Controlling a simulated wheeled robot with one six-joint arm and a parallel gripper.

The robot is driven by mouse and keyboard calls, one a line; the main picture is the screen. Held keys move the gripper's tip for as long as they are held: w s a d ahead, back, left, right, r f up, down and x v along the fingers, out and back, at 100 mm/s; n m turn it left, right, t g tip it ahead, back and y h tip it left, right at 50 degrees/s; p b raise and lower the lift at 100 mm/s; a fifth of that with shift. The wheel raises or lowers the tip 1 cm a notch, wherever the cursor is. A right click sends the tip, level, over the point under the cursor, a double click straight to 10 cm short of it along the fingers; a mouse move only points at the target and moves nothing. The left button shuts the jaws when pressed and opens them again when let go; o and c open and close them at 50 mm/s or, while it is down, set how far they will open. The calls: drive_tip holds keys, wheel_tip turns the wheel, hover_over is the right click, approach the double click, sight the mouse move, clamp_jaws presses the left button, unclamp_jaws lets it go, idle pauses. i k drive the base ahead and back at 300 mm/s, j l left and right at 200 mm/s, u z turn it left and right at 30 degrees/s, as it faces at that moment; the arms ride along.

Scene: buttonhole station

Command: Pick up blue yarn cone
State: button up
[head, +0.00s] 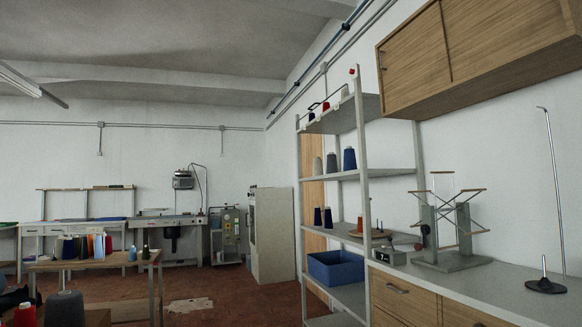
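A dark blue yarn cone (349,159) stands upright on the second shelf from the top of the grey rack, right of two grey cones. Two smaller dark blue cones (317,217) stand on the shelf below. On the wooden table at left, a row of cones includes a blue one (84,246). I cannot tell which blue cone the task names. My gripper is not in view, so no hold on any cone shows.
The grey rack (363,200) also holds a blue bin (335,267) and an orange cone. A counter (500,285) with a yarn winder (448,230) runs along the right wall. The wooden table (110,260) stands at left. Red floor (235,290) lies open between them.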

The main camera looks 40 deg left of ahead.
sight(349, 159)
drive_tip(key=u, duration=0.95)
drive_tip(key=i, duration=1.9)
